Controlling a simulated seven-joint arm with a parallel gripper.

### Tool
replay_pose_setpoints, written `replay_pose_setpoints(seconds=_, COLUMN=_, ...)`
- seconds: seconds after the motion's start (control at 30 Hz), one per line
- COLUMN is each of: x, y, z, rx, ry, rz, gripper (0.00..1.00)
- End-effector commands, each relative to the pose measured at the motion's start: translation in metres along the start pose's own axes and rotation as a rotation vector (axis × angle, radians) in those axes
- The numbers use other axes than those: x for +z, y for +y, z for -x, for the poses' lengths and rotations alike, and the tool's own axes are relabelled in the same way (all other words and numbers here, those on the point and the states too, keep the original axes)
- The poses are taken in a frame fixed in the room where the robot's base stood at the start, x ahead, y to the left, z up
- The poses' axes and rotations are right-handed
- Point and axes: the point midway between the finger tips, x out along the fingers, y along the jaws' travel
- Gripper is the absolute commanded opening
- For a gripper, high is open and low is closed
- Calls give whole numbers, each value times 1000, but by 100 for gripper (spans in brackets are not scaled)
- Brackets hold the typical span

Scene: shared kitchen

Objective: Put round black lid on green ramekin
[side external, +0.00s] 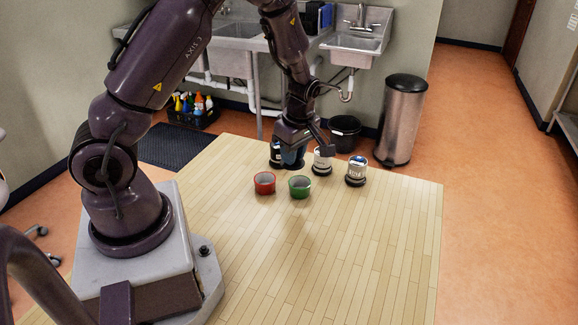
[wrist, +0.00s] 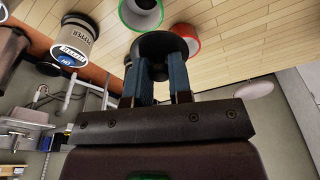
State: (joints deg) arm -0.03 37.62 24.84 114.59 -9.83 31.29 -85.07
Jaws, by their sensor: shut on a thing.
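The green ramekin (side external: 300,191) stands upright on the wooden table, its opening facing up. It also shows at the top edge of the wrist view (wrist: 125,12), partly cut off. My gripper (side external: 292,161) is behind and above the green ramekin in the side view. Its blue-grey fingers (wrist: 166,78) are shut on the round black lid (wrist: 158,42), which shows as a dark disc at the fingertips. In the side view the lid is small and dark below the fingers, and its exact height above the table is hard to tell.
A red ramekin (side external: 264,187) stands left of the green one. Labelled jars with black bases, one (side external: 322,161) beside my gripper and another (side external: 356,171) farther right, stand behind; a third (side external: 275,155) is partly hidden. The table front (side external: 330,260) is clear.

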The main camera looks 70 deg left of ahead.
Motion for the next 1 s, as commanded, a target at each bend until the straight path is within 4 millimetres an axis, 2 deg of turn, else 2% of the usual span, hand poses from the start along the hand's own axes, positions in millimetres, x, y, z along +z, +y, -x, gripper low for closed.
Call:
replay_pose_setpoints(seconds=0.03, x=-2, y=9, z=-1, rx=3, ry=-6, rz=19, gripper=0)
replay_pose_setpoints(seconds=0.17, x=4, y=21, z=3, rx=13, ry=-23, rz=32, gripper=0)
replay_pose_setpoints(seconds=0.7, x=13, y=20, z=-43, rx=6, ry=-26, rz=34, gripper=0)
replay_pose_setpoints(seconds=1.0, x=15, y=20, z=-52, rx=8, ry=-27, rz=34, gripper=0)
